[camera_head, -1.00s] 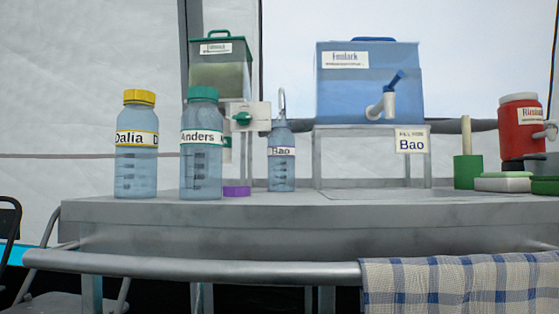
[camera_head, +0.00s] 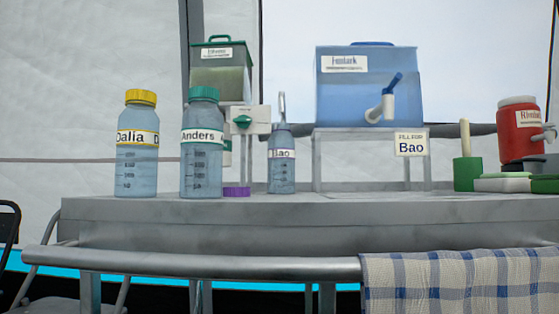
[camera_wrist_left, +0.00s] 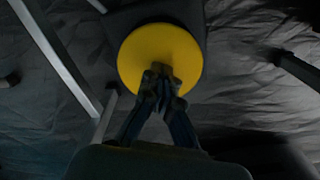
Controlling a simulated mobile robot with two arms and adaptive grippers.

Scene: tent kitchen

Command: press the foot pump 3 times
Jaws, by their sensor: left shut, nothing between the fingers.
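In the left wrist view, the foot pump shows as a round yellow pedal (camera_wrist_left: 160,52) on a dark base (camera_wrist_left: 195,14), near the grey ground sheet. My left gripper (camera_wrist_left: 160,72) is shut and empty, its fingertips together over the lower middle of the yellow pedal. I cannot tell whether the fingertips touch it or how far it is pressed down. The foot pump is not in the head view. Neither gripper shows in the head view.
Metal legs (camera_wrist_left: 62,60) stand left of the pedal. In the head view a grey table (camera_head: 300,213) has a front rail (camera_head: 200,263) with a checked towel (camera_head: 460,283).

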